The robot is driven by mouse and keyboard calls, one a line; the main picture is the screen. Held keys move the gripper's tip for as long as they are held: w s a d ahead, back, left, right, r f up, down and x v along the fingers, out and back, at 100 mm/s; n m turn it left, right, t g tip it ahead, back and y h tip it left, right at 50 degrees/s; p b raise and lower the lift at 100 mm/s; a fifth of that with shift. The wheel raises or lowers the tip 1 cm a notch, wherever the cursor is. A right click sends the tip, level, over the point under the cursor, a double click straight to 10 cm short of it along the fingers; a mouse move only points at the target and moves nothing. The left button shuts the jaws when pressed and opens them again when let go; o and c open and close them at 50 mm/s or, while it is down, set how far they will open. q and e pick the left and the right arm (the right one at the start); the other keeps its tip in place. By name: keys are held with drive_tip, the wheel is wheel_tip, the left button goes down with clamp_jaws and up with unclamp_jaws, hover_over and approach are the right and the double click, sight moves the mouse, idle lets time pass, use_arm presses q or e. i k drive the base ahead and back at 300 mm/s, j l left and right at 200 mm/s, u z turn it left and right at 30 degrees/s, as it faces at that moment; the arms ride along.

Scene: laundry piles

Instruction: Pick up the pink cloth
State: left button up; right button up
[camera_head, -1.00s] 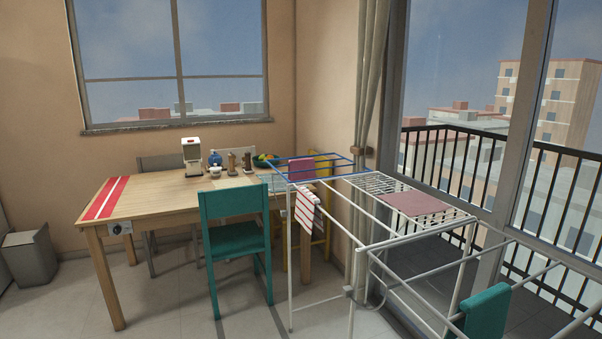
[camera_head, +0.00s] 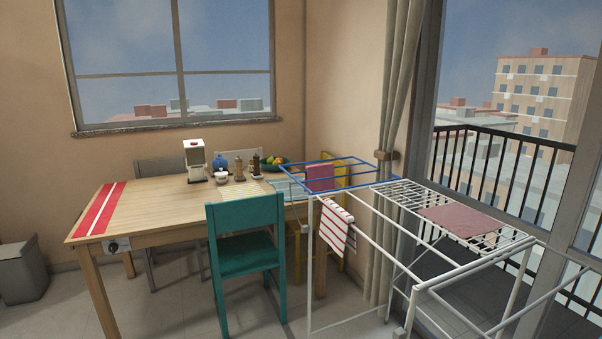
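A bright pink cloth (camera_head: 319,178) hangs over the blue-barred part of the drying rack (camera_head: 420,284), at its far left end. A duller pink-mauve cloth (camera_head: 462,221) lies flat on the white wire top of the rack, further right. A white cloth with red stripes (camera_head: 336,226) hangs from the rack's left side, below the bright pink cloth. I cannot tell from the view which pink cloth the task names. Neither of my grippers shows in the head view.
A teal chair (camera_head: 246,234) stands left of the rack, in front of a wooden table (camera_head: 150,192). A fruit bowl (camera_head: 273,164) and several small items stand on the table. A grey bin (camera_head: 22,273) is at far left. Some floor is clear at lower left.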

sight(322, 171)
drive_tip(key=i+j+u, duration=0.1)
drive_tip(key=i+j, duration=0.35)
drive_tip(key=i, duration=0.25)
drive_tip(key=i+j+u, duration=0.15)
drive_tip(key=i, duration=0.2)
